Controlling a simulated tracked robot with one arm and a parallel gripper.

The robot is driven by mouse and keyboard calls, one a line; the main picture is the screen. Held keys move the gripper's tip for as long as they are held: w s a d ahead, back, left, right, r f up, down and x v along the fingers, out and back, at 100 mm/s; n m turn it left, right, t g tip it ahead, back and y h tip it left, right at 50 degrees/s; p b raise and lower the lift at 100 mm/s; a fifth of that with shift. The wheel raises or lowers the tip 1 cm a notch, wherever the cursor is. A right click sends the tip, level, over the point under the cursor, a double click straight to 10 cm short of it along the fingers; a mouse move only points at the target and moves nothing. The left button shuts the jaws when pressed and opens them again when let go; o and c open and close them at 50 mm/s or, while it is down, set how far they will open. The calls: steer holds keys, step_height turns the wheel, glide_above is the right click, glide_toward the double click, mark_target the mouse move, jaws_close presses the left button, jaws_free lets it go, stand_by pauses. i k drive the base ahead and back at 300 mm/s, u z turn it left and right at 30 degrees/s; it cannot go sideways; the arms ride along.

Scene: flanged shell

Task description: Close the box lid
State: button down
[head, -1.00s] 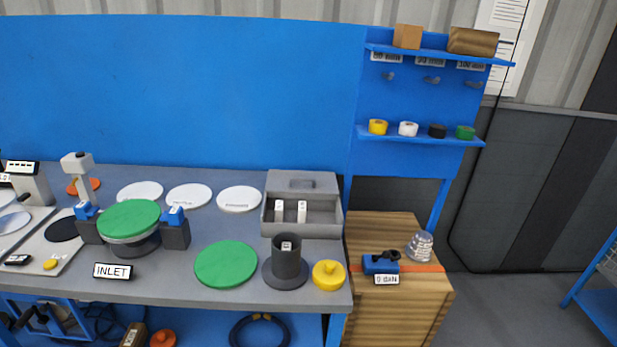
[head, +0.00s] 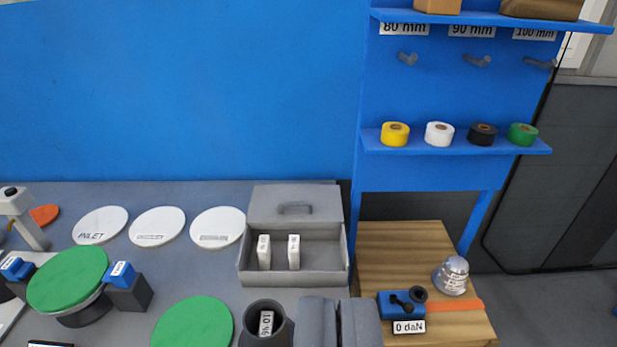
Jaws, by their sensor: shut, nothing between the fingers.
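The grey box (head: 294,278) stands on the bench at the middle of the view. Its lid (head: 294,205) is open and leans back behind the box, with a small handle on its face. Two white labelled pieces (head: 264,252) stand inside the box. My gripper (head: 338,302) shows at the bottom edge, in front of the box's lower right side. Its two grey fingers are together and hold nothing. It appears apart from the lid.
A dark flanged cylinder (head: 266,325) stands left of my gripper. Green discs (head: 193,325) and white discs (head: 217,227) lie on the bench. A wooden crate (head: 400,240) with a blue device (head: 400,304) and silver dome (head: 451,275) stands right. A tape shelf (head: 455,146) is above.

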mark_target(271, 207)
steer(key=u, duration=0.2)
steer(key=i, duration=0.9)
steer(key=u, duration=0.45)
